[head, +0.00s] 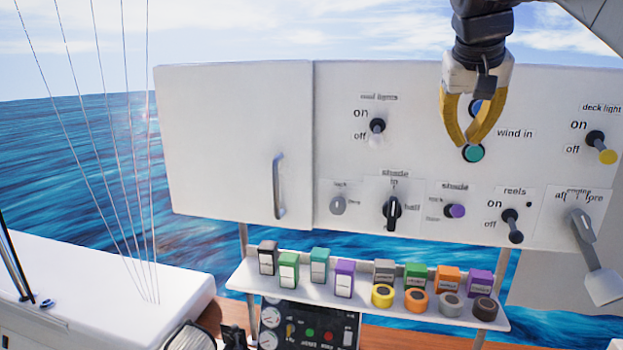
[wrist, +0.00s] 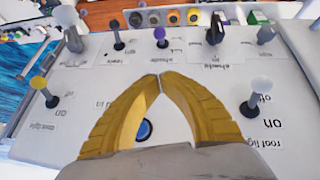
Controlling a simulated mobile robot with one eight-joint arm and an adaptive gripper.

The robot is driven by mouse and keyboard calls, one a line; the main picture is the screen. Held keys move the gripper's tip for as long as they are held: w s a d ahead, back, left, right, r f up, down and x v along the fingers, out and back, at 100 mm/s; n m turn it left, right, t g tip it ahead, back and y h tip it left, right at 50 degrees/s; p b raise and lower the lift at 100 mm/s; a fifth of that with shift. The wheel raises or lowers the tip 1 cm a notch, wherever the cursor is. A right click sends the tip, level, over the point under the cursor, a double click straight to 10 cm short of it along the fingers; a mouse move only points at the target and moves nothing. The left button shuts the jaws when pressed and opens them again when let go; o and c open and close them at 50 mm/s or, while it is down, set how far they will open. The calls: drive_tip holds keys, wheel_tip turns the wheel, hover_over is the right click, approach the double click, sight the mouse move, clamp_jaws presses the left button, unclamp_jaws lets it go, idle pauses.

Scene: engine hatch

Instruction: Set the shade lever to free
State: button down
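The shade lever (head: 456,211) has a purple round knob and sits low on the white panel, under a "shade" label. Two small blurred labels stand at its left, one above the other; the knob points out to the right between them. In the wrist view, which is upside down, the purple knob (wrist: 160,34) shows beyond the fingertips. My gripper (head: 463,143) has yellow fingers and hangs before the panel above the lever, apart from it. Its tips meet in the wrist view (wrist: 160,78), with nothing seen between them.
A black shade dial (head: 392,209) is left of the lever, the reels lever (head: 512,225) right of it. A teal button (head: 473,153) is by my fingertips. A shelf (head: 300,285) with several coloured boxes and rolls stands below. The engine lever (head: 585,240) is far right.

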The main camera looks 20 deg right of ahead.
drive_tip(key=p, duration=0.2)
hover_over(460, 213)
drive_tip(key=w, duration=0.3)
drive_tip(key=f, duration=0.8)
drive_tip(key=shift+s+d, duration=0.15)
drive_tip(key=shift+d, duration=0.2)
drive_tip(key=f, duration=0.3)
drive_tip(key=shift+s+d+f+p, duration=0.15)
drive_tip(key=shift+s+p, duration=0.15)
drive_tip(key=shift+s, duration=0.05)
drive_tip(key=shift+s+f, duration=0.25)
drive_tip(key=shift+f, duration=0.15)
drive_tip(key=shift+w+f, duration=0.1)
drive_tip(key=shift+w, duration=0.05)
drive_tip(key=shift+s+a+f+t+h+b, duration=0.3)
drive_tip(key=shift+s+f+t+h+b, duration=0.3)
drive_tip(key=shift+b, duration=0.45)
drive_tip(key=shift+t, duration=0.3)
drive_tip(key=shift+s+a+f+t+h+b, duration=0.25)
drive_tip(key=shift+f+t+h+b, duration=0.25)
drive_tip(key=shift+t+b, duration=0.35)
drive_tip(key=shift+s+a+f+t+h+b, duration=0.15)
drive_tip(key=shift+s+f+t+h+b, duration=0.15)
drive_tip(key=shift+f+t+h+b, duration=0.5)
drive_tip(key=shift+s+a+f+g+y+b, duration=0.15)
drive_tip(key=shift+f+g+y+b, duration=0.15)
drive_tip(key=shift+b, duration=0.3)
